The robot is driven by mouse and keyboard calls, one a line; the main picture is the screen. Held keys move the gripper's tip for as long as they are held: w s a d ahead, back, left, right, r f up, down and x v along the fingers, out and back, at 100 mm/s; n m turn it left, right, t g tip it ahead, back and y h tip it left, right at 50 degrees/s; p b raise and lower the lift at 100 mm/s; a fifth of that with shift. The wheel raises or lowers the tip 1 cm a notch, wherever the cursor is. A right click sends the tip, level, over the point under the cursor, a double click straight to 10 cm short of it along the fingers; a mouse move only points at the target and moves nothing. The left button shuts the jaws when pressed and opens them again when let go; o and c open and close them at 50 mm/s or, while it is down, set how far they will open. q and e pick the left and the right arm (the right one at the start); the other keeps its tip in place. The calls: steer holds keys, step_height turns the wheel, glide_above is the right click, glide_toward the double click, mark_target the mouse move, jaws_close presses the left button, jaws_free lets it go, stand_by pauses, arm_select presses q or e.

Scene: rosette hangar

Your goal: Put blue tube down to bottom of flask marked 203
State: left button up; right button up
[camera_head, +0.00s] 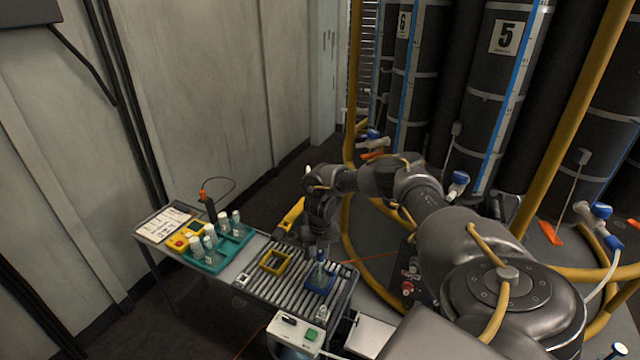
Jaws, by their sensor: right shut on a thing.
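My right gripper (320,248) points down over the roller table and is shut on a thin bluish piece, which looks like the blue tube; the gripper hides most of it. Right below stands a small flask (319,273) in a blue square holder (320,284) on the rollers. The tube's lower end is too small to tell how deep it sits in the flask. No number can be read on the flask at this size. My left gripper is not in view.
An empty yellow square frame (275,262) sits on the rollers (290,285) left of the holder. A teal tray (214,262) with several white-capped bottles and a clipboard (163,224) lie further left. A box with a green button (311,335) is at the front.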

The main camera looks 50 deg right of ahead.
steer(key=o, duration=1.5)
steer(key=shift+r, duration=0.15)
steer(key=shift+r+p, duration=2.7)
steer(key=shift+r, duration=0.2)
steer(key=shift+s+f, duration=0.1)
